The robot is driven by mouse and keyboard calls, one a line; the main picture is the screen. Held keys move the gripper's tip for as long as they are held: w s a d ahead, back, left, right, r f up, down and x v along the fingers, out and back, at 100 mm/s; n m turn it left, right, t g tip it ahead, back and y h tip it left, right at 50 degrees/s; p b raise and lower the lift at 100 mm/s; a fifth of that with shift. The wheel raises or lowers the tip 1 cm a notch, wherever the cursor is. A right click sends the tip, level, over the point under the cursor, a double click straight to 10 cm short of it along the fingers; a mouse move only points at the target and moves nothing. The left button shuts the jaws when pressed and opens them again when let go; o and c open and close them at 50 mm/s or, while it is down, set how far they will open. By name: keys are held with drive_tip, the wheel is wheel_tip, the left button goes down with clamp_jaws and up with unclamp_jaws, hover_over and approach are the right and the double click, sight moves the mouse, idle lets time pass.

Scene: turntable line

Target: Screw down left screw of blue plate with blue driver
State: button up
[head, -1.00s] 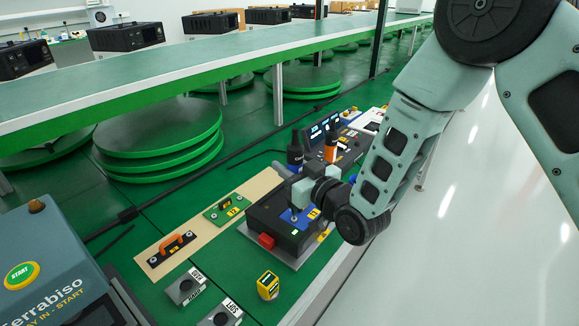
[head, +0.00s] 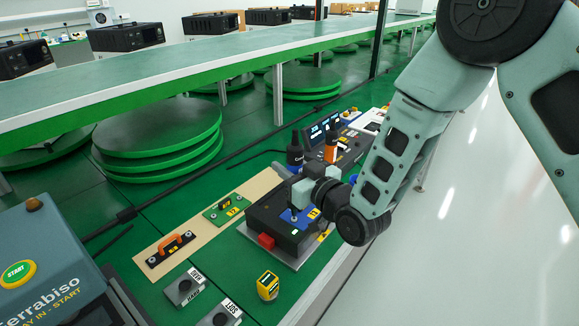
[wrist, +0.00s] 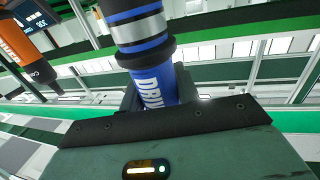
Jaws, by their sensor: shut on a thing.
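The blue driver (wrist: 150,60) is gripped by my gripper (wrist: 152,97) in the wrist view, its blue and black body rising between the jaws. In the head view, the driver's dark upper body (head: 294,152) stands roughly upright above my gripper (head: 299,185). The blue plate (head: 289,217) lies on top of a black fixture box (head: 265,222), just below the gripper. A yellow tag sits on its right part. The left screw and the driver tip are too small or hidden, so I cannot tell whether they touch.
An orange driver (head: 331,148) stands behind the gripper, also at left in the wrist view (wrist: 25,55). A green plate (head: 222,210) and a black plate with an orange handle (head: 170,250) lie on a tan board. A yellow device (head: 268,286) stands in front.

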sight(290, 145)
drive_tip(key=shift+f+b, duration=0.35)
drive_tip(key=shift+r, duration=0.15)
drive_tip(key=shift+r+p, duration=1.75)
drive_tip(key=shift+r, duration=1.2)
